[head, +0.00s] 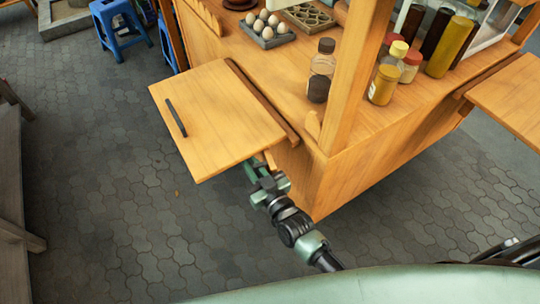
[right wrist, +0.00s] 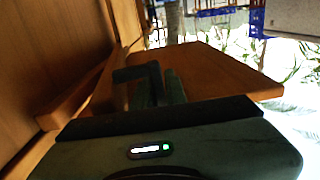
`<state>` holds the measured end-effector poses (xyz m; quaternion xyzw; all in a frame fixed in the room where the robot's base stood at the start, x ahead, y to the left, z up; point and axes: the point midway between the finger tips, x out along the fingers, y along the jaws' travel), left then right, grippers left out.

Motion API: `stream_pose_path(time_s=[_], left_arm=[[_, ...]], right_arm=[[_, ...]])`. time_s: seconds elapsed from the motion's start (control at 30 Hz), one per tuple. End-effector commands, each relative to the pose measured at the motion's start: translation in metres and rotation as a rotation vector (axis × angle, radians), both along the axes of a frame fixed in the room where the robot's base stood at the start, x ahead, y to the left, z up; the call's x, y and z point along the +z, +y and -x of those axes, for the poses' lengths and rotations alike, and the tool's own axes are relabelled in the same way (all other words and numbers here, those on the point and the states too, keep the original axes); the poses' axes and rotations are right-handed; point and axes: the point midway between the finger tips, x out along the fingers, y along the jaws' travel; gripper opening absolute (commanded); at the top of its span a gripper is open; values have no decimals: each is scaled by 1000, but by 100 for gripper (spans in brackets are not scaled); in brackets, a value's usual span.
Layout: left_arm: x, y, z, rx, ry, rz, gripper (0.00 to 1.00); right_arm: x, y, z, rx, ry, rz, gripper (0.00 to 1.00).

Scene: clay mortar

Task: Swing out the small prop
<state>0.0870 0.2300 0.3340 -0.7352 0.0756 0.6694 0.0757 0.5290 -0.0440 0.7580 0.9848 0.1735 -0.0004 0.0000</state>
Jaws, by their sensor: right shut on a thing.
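My right gripper (head: 256,170) is under the flap's near edge, by the cart's corner. It is shut on the small prop, a short wooden piece (head: 271,160) of which a little shows beside the gripper. In the right wrist view my gripper (right wrist: 152,88) is close to the flap's underside (right wrist: 205,75) and the cart wall. The fingers hide most of the prop there. My left gripper is not in view.
The cart top (head: 290,75) carries an egg tray (head: 266,30), bottles and jars (head: 383,85). A corner post (head: 357,75) rises near my right arm. Another flap (head: 510,100) stands out at right. Blue stools (head: 120,25) are far back.

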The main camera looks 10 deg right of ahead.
Motion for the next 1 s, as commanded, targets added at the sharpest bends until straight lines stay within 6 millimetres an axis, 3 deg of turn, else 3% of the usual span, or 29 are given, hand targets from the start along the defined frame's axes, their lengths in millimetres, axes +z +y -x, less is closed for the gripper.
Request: stream_pose_path(time_s=[0.3,0.33,0.4,0.77,1.0], left_arm=[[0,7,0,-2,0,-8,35],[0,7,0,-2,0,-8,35],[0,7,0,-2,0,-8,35],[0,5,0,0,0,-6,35],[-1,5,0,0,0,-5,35]], right_arm=[[1,5,0,3,-2,-1,0],[1,4,0,2,-2,-1,18],[1,3,0,1,-2,-1,32],[0,2,2,0,-1,1,32],[-1,-10,34,1,1,0,32]])
